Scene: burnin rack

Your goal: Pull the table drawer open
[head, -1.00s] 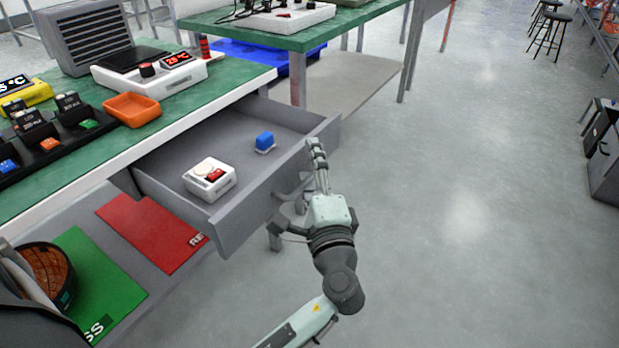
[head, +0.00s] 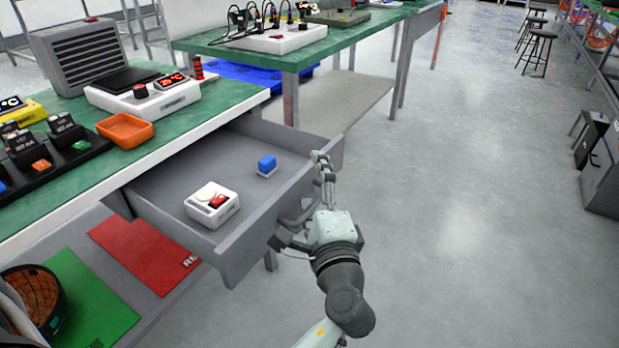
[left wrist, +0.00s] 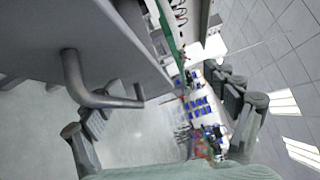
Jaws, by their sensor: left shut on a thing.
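The table drawer (head: 262,228) is pulled well out from under the near green-topped table (head: 209,113). Its grey bar handle (head: 297,212) is on the outer front face, partly hidden by my left gripper. My left gripper (head: 300,203) is at the drawer front, shut on the handle, with one finger standing up beside the front panel. In the left wrist view the bent handle (left wrist: 98,97) shows against the drawer front, with a finger on either side of the view. My right gripper is in neither view.
An orange tray (head: 125,130) and a white temperature unit (head: 145,98) stand on the tabletop. A lower shelf carries a red mat (head: 143,254) and a green mat (head: 85,300).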

